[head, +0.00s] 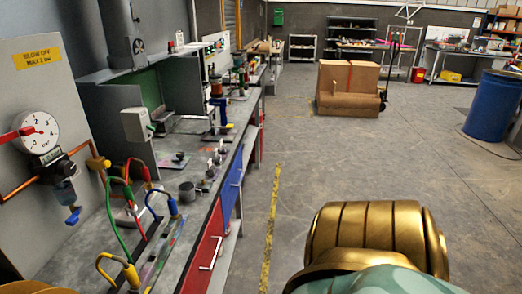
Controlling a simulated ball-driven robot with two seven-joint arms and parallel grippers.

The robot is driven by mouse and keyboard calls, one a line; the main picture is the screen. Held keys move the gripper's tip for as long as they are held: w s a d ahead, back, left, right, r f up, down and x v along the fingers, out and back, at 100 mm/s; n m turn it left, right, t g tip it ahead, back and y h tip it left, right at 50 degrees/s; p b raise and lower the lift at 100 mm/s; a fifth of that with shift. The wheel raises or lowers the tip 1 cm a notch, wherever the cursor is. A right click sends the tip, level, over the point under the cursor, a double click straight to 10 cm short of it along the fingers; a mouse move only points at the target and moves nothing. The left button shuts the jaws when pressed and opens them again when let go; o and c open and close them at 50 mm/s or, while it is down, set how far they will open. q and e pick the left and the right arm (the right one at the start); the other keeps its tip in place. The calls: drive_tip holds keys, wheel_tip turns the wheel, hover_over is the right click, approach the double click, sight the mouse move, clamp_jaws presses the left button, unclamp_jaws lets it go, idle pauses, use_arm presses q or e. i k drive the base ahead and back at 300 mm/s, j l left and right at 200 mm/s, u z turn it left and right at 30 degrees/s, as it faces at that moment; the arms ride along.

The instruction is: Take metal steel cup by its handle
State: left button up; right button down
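A small grey metal cup (187,191) stands on the long workbench at the left, about midway along its visible near part. A short piece sticks out from its right side, which may be its handle; it is too small to tell for sure. Neither of my grippers shows in the head view. A gold and pale green part of my arm fills the lower right, and a bit of gold shows at the lower left corner. Both are well apart from the cup in the picture.
Coloured hoses with a yellow end (131,276) and a blue end (173,207) rise near the cup. A pressure gauge (39,132) hangs on the left panel. Small dark fittings (211,173) stand just beyond the cup. The floor (330,150) right of the bench is clear.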

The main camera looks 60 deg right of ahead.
sight(187, 188)
drive_tip(key=z, duration=1.5)
